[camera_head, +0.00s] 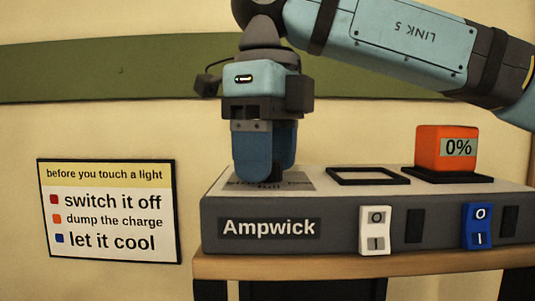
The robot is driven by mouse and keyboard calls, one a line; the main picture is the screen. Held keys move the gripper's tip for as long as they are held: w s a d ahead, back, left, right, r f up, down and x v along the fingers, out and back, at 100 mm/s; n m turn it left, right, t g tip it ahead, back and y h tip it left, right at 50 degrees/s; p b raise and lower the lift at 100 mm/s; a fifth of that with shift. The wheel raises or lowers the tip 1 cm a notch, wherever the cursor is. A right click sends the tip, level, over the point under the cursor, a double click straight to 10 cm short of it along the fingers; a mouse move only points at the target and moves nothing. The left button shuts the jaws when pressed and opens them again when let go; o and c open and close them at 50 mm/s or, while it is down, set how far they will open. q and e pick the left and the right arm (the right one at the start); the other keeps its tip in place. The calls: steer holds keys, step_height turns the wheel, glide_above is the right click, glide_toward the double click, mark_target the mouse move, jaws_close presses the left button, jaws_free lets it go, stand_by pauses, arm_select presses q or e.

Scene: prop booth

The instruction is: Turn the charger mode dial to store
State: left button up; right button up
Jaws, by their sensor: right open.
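The grey Ampwick charger (340,218) stands on a wooden table. My right gripper (268,176) comes down from above at the left part of the charger's top. Its blue fingers are open and hide most of the mode dial; only a small dark part that seems to be the dial (277,174) shows by the fingertips. Whether the fingers touch it I cannot tell. A grey label plate (300,183) lies under the fingers; the word "full" shows at its front, and its other words are hidden or unreadable. The dial's setting is hidden. My left gripper is not in view.
An orange battery (432,147) reading "0%" sits in the right bay of the charger; the bay beside it (367,176) is empty. A white switch (376,230) and a blue switch (477,226) are on the front. A sign (110,210) hangs on the wall at left.

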step_height(320, 180, up, 9)
steer(key=shift+f, duration=0.1)
step_height(320, 180, up, 5)
steer(key=shift+r+p, duration=0.1)
steer(key=shift+p, duration=0.25)
stand_by(0.6)
